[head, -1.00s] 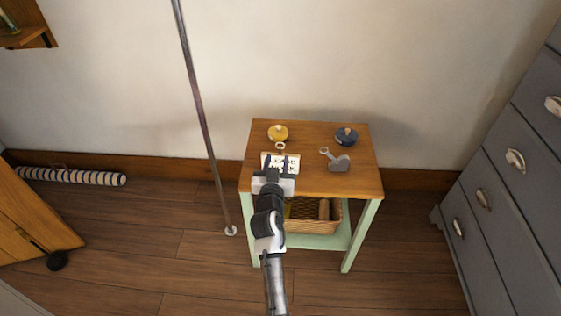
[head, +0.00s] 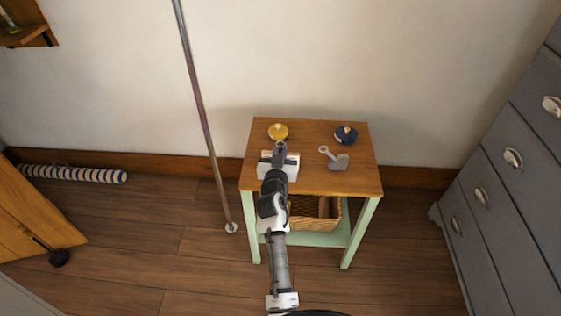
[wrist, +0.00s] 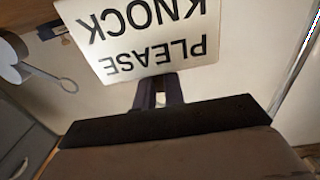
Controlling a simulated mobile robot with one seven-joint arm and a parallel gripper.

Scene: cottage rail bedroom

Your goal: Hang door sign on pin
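The white door sign (wrist: 145,38) with black letters "PLEASE KNOCK" fills the top of the wrist view, upside down. It looks close to the camera and raised off the table. The hanger itself is mostly hidden. I cannot pick out the pin in these frames.
The wooden side table (head: 310,185) holds a yellow lidded item (head: 278,131), a dark blue one (head: 346,135) and a grey item with a ring (head: 338,161). A slanted pole (head: 203,118) stands to the left, grey drawers (head: 510,180) to the right. A basket (head: 315,218) sits below.

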